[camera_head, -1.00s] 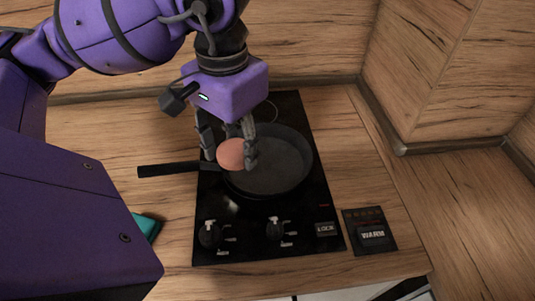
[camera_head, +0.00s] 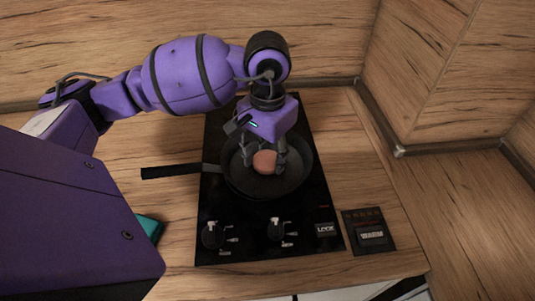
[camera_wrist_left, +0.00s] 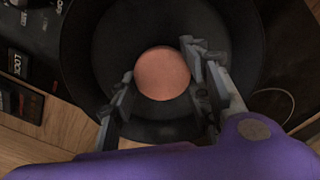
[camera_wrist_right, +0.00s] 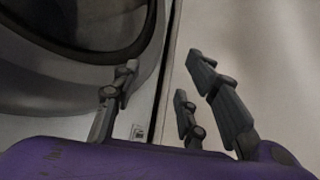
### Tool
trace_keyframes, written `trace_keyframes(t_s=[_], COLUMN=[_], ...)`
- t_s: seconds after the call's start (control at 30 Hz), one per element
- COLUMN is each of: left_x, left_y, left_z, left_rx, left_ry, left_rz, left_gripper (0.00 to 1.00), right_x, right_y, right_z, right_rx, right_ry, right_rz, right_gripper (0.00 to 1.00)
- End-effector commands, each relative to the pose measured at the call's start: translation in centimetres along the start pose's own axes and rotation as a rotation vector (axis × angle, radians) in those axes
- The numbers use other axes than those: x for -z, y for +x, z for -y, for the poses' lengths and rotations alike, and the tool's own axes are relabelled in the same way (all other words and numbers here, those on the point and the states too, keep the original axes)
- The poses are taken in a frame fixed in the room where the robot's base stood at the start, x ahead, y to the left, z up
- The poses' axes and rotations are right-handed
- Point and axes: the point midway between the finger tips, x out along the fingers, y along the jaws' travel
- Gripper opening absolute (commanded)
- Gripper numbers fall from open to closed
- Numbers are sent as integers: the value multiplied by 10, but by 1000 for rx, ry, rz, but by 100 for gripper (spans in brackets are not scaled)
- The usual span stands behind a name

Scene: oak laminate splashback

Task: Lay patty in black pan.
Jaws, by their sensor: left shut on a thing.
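The round pinkish-brown patty (camera_head: 264,161) is between the fingers of my left gripper (camera_head: 262,163), over the inside of the black pan (camera_head: 262,188). The left wrist view also shows the patty (camera_wrist_left: 162,74) between the fingers (camera_wrist_left: 158,82), with the dark pan floor (camera_wrist_left: 115,45) behind it. My left gripper is shut on the patty; whether the patty touches the pan floor I cannot tell. The pan sits on the black cooktop, its handle (camera_head: 180,171) pointing left. My right gripper (camera_wrist_right: 155,82) shows only in the right wrist view, fingers apart with nothing between them.
The cooktop (camera_head: 220,256) has knobs and a LOCK button along its front. A WARM panel (camera_head: 369,234) lies to its right. Wooden splashback walls (camera_head: 330,40) stand behind and to the right. A teal object (camera_head: 149,227) shows partly at left. The right wrist view shows a rounded appliance door (camera_wrist_right: 75,28).

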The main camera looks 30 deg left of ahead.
Motion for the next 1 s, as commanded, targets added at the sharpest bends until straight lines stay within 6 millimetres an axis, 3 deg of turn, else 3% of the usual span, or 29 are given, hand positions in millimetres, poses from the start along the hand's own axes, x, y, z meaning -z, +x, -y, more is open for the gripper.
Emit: trace_keyframes(t_s=[0.37,0.4,0.53,0.87,1.0], left_x=[0,0,0,0,2], left_y=[5,5,4,2,-11], left_z=[0,0,0,0,0], left_rx=[0,0,0,0,1], left_ry=[0,0,0,0,-1], left_rz=[0,0,-1,-2,-7], left_gripper=[18,47,63,63,63], right_x=[-6,-5,-4,-2,2], right_y=[2,2,2,1,0], right_z=[1,1,0,0,0], right_rx=[1,1,1,1,0], right_ry=[-1,-2,-2,-2,0], right_rz=[7,6,6,2,-4], right_gripper=[40,40,40,40,40])
